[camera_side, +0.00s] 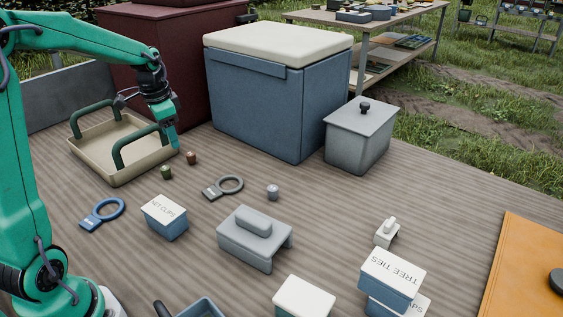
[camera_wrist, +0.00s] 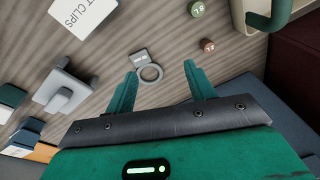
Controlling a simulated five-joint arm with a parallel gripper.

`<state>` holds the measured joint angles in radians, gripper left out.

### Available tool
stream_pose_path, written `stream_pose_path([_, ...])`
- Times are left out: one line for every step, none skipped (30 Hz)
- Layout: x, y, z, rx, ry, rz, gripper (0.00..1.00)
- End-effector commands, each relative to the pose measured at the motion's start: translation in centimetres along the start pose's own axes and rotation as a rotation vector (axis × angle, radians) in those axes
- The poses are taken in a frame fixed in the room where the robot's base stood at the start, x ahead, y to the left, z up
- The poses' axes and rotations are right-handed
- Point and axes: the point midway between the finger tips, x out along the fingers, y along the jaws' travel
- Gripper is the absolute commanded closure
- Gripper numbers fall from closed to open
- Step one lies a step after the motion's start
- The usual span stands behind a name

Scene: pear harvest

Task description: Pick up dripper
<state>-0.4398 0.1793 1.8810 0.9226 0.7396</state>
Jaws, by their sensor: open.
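Several small, round, dripper-like pieces stand on the table: a green one (camera_side: 166,172), a brown one (camera_side: 191,158) and a grey one (camera_side: 272,192). I cannot tell which of them is the dripper. The green one (camera_wrist: 197,9) and the brown one (camera_wrist: 208,45) also show in the wrist view, with light marks on top. My gripper (camera_side: 172,143) is raised beside the tray's right end, close to the brown piece. In the wrist view my gripper (camera_wrist: 160,70) is open, its two fingers apart with nothing held. I do not make out the grey piece there.
A beige tray (camera_side: 95,158) with green handles stands left. A grey ring tag (camera_side: 222,187), a blue ring tag (camera_side: 103,214), a net clips box (camera_side: 166,217) and a grey block with a handle (camera_side: 253,240) lie in front. A blue cooler (camera_side: 265,105) stands behind.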

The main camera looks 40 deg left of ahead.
Motion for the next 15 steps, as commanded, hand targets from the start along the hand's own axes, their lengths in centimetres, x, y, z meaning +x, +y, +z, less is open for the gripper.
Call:
stream_pose_path([1.2, -1.2, 0.1, 0.007, -0.015, 0.010, 0.46])
stream_pose_path([1.8, -1.8, 0.2, 0.014, -0.023, 0.015, 0.46])
stream_pose_path([2.5, -2.6, 0.3, 0.024, -0.031, 0.021, 0.46])
stream_pose_path([3.1, -3.2, 0.4, 0.032, -0.038, 0.027, 0.46])
stream_pose_path([3.7, -3.9, 0.5, 0.039, -0.044, 0.032, 0.46])
stream_pose_path([4.6, -4.7, 0.7, 0.049, -0.052, 0.039, 0.46])
stream_pose_path([5.2, -5.2, 0.9, 0.057, -0.058, 0.045, 0.46])
stream_pose_path([5.9, -5.8, 1.1, 0.064, -0.064, 0.051, 0.46])
stream_pose_path([6.7, -6.5, 1.3, 0.073, -0.070, 0.058, 0.46])
stream_pose_path([7.2, -7.0, 1.5, 0.080, -0.075, 0.063, 0.46])
stream_pose_path([7.8, -7.4, 1.6, 0.087, -0.079, 0.068, 0.46])
stream_pose_path([8.4, -8.0, 1.9, 0.094, -0.084, 0.075, 0.46])
stream_pose_path([8.9, -8.3, 2.1, 0.100, -0.087, 0.078, 0.46])
stream_pose_path([9.3, -8.7, 2.2, 0.104, -0.090, 0.082, 0.46])
stream_pose_path([9.8, -9.0, 2.4, 0.110, -0.093, 0.087, 0.46])
